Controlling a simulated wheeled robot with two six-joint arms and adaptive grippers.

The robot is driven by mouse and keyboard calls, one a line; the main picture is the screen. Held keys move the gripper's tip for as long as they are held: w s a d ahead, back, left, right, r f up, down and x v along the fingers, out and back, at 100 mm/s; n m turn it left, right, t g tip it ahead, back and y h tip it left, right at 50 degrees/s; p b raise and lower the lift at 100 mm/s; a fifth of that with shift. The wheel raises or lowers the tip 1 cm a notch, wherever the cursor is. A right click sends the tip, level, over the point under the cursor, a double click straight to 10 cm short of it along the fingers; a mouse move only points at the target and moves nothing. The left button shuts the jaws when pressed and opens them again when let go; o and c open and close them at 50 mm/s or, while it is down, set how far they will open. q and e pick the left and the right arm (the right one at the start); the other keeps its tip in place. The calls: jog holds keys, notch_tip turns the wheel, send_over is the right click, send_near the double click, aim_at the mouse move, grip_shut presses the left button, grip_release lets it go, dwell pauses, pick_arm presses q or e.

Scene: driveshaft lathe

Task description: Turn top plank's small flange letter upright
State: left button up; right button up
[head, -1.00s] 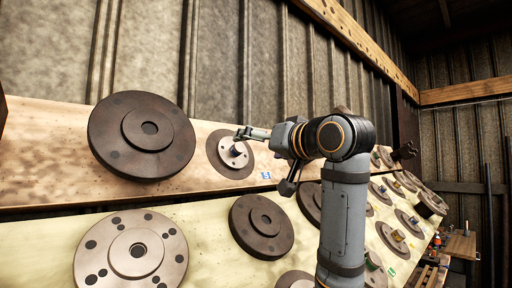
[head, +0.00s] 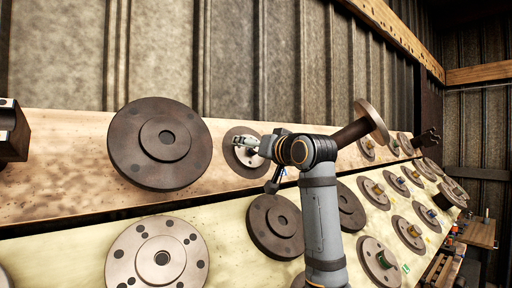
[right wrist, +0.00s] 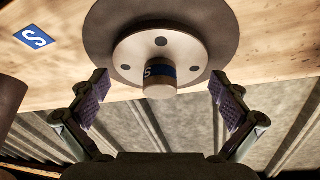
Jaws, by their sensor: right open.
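The small flange (head: 233,166) is a brown disc with a lighter raised plate on the upper plank (head: 60,150), right of a large dark flange. It also shows in the right wrist view (right wrist: 222,27), with a short peg (right wrist: 160,90) standing out from its middle. In the head view the right gripper (head: 246,145) covers part of the flange.
A blue tag with a white S (right wrist: 33,38) lies on the plank beside the flange. The large dark flange (head: 135,165) is close on the left. More flanges (head: 275,227) fill the lower plank. A flange with a long dark shaft (head: 355,130) sticks out right of my arm.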

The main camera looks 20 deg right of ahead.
jog(key=c, duration=0.5)
jog(key=shift+s+d+r, duration=0.1)
jog(key=shift+s+d, duration=0.2)
jog(key=shift+s, duration=0.05)
jog(key=c, duration=0.9)
jog(key=shift+a, duration=0.3)
grip_shut()
jog(key=shift+d, duration=0.1)
jog(key=shift+c, duration=1)
grip_release()
grip_shut()
